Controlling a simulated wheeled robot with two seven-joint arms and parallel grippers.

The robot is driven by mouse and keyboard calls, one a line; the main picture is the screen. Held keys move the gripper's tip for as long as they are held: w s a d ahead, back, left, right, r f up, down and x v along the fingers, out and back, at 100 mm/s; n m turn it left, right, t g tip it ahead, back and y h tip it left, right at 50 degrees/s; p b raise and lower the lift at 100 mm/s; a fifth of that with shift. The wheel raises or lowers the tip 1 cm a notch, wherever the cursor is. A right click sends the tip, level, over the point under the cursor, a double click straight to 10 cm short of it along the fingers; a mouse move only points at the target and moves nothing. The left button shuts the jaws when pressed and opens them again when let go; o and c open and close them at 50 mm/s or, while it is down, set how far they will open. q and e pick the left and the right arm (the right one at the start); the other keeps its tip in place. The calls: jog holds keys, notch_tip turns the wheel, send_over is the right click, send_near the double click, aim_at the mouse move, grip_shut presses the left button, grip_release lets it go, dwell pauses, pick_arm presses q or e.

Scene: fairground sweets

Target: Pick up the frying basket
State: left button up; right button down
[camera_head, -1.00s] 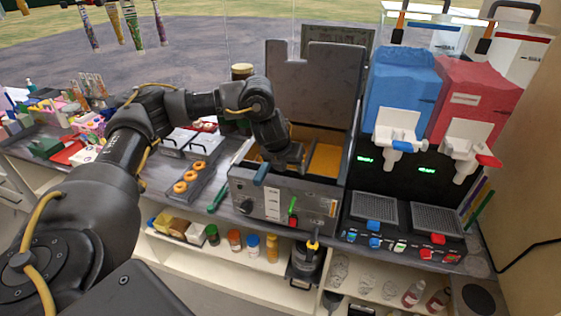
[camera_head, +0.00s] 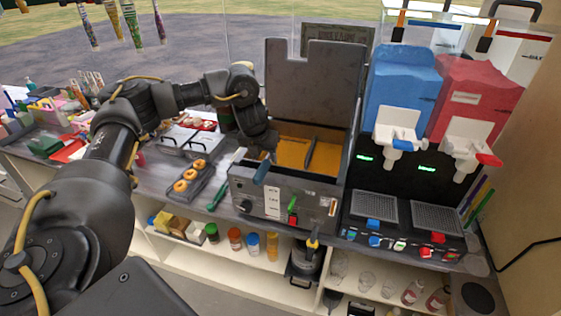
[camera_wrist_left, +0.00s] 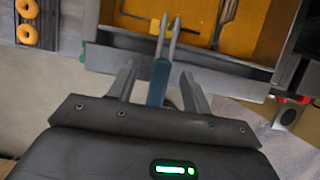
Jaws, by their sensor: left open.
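The frying basket's blue handle (camera_head: 262,172) sticks out over the front edge of the fryer (camera_head: 285,205) at its left side. Most of the basket is hidden or hard to tell from the orange oil. My left gripper (camera_head: 264,142) is over the left part of the fryer, close to the handle. In the left wrist view my left gripper (camera_wrist_left: 158,73) is open, and the blue handle (camera_wrist_left: 158,85) with its two metal prongs lies between its fingers. I cannot tell whether the fingers touch it. My right gripper is not in view.
The fryer's raised grey lid (camera_head: 312,85) stands behind the oil. A tray of doughnuts (camera_head: 190,178) and green-handled tongs (camera_head: 220,190) lie to its left. Blue (camera_head: 400,85) and red (camera_head: 480,105) slush dispensers stand close on the right.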

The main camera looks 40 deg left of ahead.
aim_at(266, 160)
pick_arm(q)
jog(key=p+x, duration=0.3)
jog(key=x, duration=0.1)
jog(key=shift+w+d+f, duration=0.1)
jog(key=shift+d+f, duration=0.05)
jog(key=shift+f, duration=0.2)
jog(key=shift+w+f, duration=0.15)
jog(key=shift+f, duration=0.1)
jog(key=c, duration=1.1)
grip_shut()
jog(key=shift+r, duration=0.1)
